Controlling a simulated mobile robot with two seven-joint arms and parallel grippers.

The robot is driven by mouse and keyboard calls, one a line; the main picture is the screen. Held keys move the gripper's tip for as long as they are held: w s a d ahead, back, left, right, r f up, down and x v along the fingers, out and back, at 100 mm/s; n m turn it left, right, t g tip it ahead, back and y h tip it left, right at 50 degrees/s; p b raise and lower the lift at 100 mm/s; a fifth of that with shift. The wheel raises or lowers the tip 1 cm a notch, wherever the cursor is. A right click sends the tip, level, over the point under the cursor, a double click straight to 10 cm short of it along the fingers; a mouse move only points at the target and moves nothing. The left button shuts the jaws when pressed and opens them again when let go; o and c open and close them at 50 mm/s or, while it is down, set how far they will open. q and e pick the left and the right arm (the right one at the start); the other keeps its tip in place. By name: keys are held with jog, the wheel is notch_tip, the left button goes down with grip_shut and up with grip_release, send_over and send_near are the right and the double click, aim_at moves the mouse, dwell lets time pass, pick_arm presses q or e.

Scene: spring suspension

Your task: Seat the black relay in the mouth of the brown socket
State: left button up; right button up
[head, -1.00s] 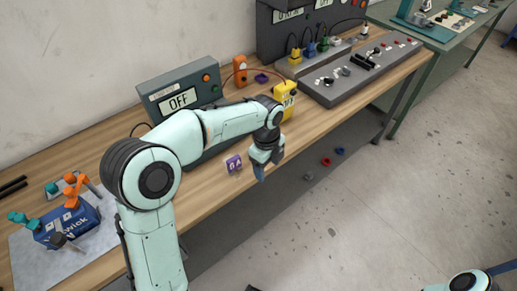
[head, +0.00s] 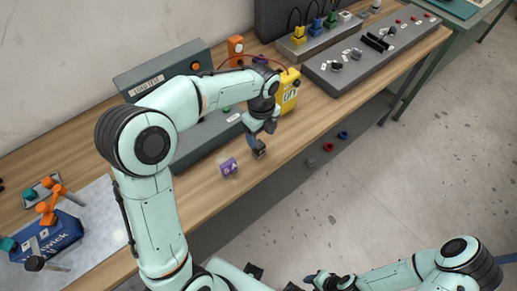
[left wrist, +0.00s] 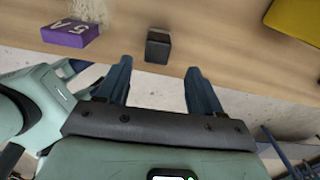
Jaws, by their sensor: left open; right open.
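A small black block, which looks like the relay (left wrist: 158,46), stands on the wooden bench near its front edge in the left wrist view. It lies ahead of and between the fingertips of my left gripper (left wrist: 154,72), which is open and empty. In the head view the left gripper (head: 261,135) is low over the bench front, and the dark block (head: 260,152) shows just below its fingers. My right gripper (head: 318,279) is open, low at the bottom of the head view, away from the bench. I cannot make out the brown socket in either view.
A purple block marked 5 A (head: 228,167) lies left of the black block. A yellow canister (head: 287,92), an orange block (head: 236,48) and a grey tester (head: 165,70) stand behind. A grey control panel (head: 345,70) is at right. Coloured rings (head: 327,147) lie below the bench edge.

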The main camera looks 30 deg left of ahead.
aim_at(259, 144)
pick_arm(q)
jog(key=shift+w+f, duration=0.1)
jog(key=shift+f, duration=0.65)
jog(key=f, duration=0.5)
jog(key=shift+s+a, duration=0.25)
jog(key=shift+a, duration=0.05)
jog(key=c, duration=1.1)
